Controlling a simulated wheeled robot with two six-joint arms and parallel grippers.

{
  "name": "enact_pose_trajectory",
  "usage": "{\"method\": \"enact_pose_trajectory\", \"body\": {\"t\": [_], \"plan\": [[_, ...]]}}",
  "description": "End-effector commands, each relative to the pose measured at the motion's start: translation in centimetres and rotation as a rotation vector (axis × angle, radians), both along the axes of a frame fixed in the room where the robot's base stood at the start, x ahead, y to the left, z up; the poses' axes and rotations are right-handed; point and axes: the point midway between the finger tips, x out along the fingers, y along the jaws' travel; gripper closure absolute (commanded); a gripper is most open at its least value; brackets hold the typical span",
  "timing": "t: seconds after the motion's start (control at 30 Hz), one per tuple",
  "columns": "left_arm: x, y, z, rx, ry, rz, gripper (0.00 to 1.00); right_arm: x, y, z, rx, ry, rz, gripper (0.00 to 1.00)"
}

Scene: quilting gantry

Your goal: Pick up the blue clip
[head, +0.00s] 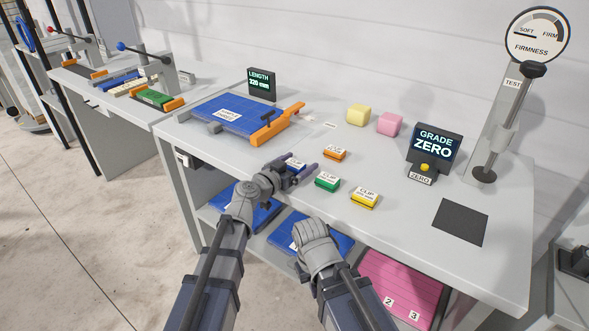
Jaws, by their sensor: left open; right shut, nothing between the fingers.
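The blue clip (296,162) lies on the grey table near its front edge, partly hidden by my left gripper (301,165). My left gripper is open, with its fingers reaching over or around the clip. I cannot tell whether they touch it. An orange clip (335,153), a green clip (327,184) and a yellow clip (364,199) lie to the right of it. My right gripper (314,232) is shut and empty, lower in the picture, in front of the table edge.
A blue quilted sample (229,113) with an orange clamp bar (272,127) is at the left. Yellow (358,115) and pink (389,124) foam blocks stand behind the clips. A grade display (434,146), dark pad (460,222) and firmness gauge (538,35) are at the right.

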Motion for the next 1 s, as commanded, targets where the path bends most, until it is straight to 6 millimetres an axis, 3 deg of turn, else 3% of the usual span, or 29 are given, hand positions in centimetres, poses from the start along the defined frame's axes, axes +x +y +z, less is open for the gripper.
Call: {"method": "enact_pose_trajectory", "body": {"t": [0.07, 0.3, 1.0], "plan": [[0.89, -0.59, -0.22, 0.001, -0.001, 0.000, 0.00, 0.00, 0.00, -0.21, 0.000, 0.000, 0.000, 1.00], [0.84, -0.65, -0.17, 0.001, -0.001, 0.000, 0.01, 0.00, 0.00, -0.17, 0.000, 0.000, 0.000, 1.00], [0.83, -0.62, -0.17, 0.001, -0.001, 0.000, 0.80, 0.00, -0.01, -0.17, 0.000, 0.000, 0.000, 1.00]]}}
